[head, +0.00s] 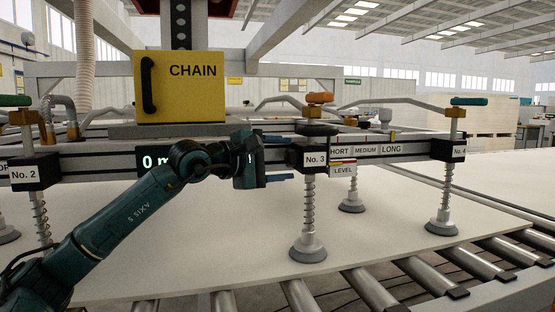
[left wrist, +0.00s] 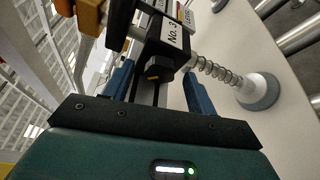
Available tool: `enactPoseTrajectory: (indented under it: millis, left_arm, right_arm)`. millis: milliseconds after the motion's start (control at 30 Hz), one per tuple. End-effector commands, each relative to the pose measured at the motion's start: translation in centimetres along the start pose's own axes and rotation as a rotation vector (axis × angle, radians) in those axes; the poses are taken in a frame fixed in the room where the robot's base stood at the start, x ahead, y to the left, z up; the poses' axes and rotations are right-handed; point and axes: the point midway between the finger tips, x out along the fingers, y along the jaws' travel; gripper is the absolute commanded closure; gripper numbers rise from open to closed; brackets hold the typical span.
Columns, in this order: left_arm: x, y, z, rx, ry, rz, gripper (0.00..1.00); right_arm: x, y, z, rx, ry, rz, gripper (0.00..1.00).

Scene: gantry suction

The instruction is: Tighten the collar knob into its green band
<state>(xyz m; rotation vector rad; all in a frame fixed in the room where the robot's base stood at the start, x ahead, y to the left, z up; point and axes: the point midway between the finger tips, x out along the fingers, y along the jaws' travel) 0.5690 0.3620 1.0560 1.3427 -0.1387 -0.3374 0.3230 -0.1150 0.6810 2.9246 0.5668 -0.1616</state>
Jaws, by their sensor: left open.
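The No. 3 suction unit (head: 315,158) hangs on the beam, with a black collar block, an orange lever on top and a sprung cup below. In the left wrist view, a black knob (left wrist: 158,70) with a small orange mark faces me from the No. 3 block (left wrist: 172,38). My left gripper (head: 281,160) is open, just left of that block in the head view. In the left wrist view, its two blue fingers (left wrist: 158,88) lie either side of the knob's line, apart from it. I cannot make out a green band on the knob. My right gripper is out of view.
A LEVEL label (head: 343,171) and a SHORT, MEDIUM, LONG scale (head: 366,149) sit right of No. 3. A yellow CHAIN box (head: 190,100) stands above the beam. Suction cups (head: 308,250) rest on a pale sheet (head: 200,265) over rollers (head: 375,290).

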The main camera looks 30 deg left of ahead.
Motion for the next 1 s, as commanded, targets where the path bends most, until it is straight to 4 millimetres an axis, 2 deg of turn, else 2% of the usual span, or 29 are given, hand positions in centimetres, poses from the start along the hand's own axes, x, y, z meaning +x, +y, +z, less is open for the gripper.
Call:
enactPoseTrajectory:
  millis: [167,300,700,1000]
  left_arm:
    - [-1.1,-0.1,-0.2,0.001,0.004,-0.001,0.43]
    - [-3.3,-0.3,-0.2,0.004,0.006,-0.002,0.43]
    - [-9.7,-0.6,-0.3,0.004,0.006,-0.001,0.43]
    - [-12.8,-0.2,-0.1,0.003,0.002,0.002,0.43]
  right_arm:
    - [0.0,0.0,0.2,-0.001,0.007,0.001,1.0]
    - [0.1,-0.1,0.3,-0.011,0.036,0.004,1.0]
    - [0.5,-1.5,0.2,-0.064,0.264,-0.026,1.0]
    - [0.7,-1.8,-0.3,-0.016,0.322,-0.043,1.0]
